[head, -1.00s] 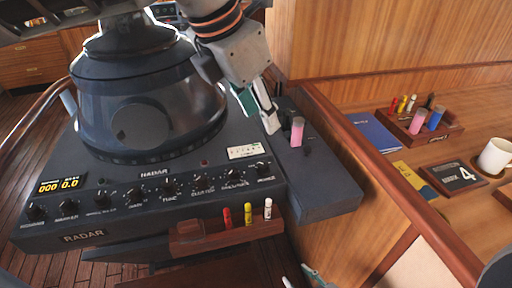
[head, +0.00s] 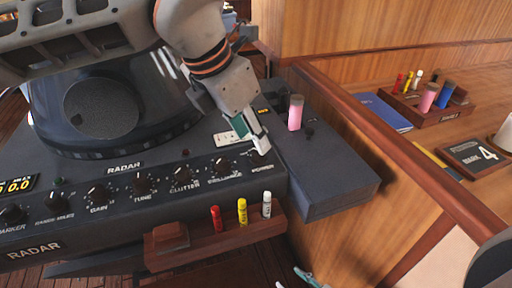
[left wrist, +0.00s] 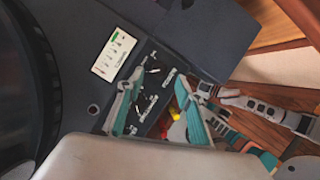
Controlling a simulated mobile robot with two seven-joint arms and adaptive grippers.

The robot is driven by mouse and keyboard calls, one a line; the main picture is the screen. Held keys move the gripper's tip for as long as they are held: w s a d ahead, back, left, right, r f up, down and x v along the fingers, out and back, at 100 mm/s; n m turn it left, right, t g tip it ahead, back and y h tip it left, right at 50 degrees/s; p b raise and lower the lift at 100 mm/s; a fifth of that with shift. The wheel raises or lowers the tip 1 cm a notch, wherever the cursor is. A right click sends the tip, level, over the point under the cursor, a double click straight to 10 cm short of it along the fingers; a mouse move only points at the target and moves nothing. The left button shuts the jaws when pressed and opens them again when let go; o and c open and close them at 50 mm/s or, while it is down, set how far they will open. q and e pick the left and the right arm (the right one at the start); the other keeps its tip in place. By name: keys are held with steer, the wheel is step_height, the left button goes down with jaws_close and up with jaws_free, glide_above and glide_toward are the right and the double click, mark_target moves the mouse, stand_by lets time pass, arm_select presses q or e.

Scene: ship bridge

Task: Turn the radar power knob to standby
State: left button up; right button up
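The radar console (head: 150,215) has a row of black knobs along its sloped front. The power knob is at the right end, above its "POWER" label (head: 262,167); my left gripper mostly hides it in the head view. My left gripper (head: 262,146) comes down from above with its fingertips at that spot. In the left wrist view its two teal-backed fingers (left wrist: 161,76) are apart, with part of the knob panel (left wrist: 150,98) between them. Whether they touch the knob I cannot tell. My right gripper (head: 310,277) shows only partly at the bottom edge, low beside the console.
A wooden holder (head: 195,238) with red, yellow and white markers is fixed under the knobs. A pink cylinder (head: 296,112) stands on the console's right side. The radar hood (head: 110,105) rises at left. A wooden desk at right holds a blue book (head: 384,110) and a pen tray.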

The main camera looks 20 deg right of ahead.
mark_target(256, 151)
arm_select(q)
steer(key=shift+x, duration=2.4)
jaws_close()
